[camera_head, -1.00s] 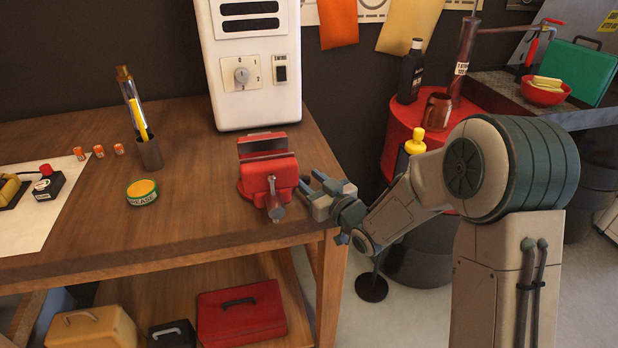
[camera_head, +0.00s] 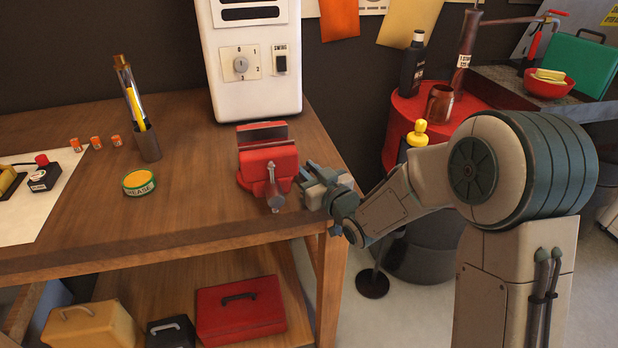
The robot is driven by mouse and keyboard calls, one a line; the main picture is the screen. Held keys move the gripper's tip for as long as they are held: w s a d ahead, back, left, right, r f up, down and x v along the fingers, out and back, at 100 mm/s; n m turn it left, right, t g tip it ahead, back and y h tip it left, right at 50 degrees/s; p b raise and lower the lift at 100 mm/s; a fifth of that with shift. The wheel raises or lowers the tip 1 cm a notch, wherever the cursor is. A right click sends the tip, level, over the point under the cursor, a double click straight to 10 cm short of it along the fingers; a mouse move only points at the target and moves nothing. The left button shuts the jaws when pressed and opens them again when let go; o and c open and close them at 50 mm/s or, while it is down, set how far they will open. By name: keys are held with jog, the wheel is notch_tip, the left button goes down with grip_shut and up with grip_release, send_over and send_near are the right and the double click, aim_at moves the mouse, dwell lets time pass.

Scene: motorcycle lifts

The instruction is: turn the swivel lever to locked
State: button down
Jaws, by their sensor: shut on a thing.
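The red vise (camera_head: 267,167) stands near the right front corner of the wooden workbench, with a metal screw bar (camera_head: 273,190) at its front. My gripper (camera_head: 305,183) is at the right side of the vise, low by its base. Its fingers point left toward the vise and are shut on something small. The swivel lever fits that place, but my fingers hide it, so I cannot make out its shape or angle.
A white cabinet (camera_head: 253,75) with a dial stands behind the vise. A grease tin (camera_head: 139,183) and a pen cup (camera_head: 147,143) are to the left. Right of the bench is a red drum (camera_head: 398,125) with bottles and a mug. The bench top between tin and vise is clear.

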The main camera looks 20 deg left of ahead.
jog(key=shift+s+a+m+t+h+b, duration=0.15)
jog(key=shift+m+t+h+b, duration=0.2)
jog(key=shift+b, duration=0.5)
jog(key=c, duration=1.3)
grip_release()
jog(key=b+v, duration=0.2)
jog(key=v, duration=1.1)
jog(key=shift+s+d, duration=0.25)
jog(key=shift+s, duration=0.05)
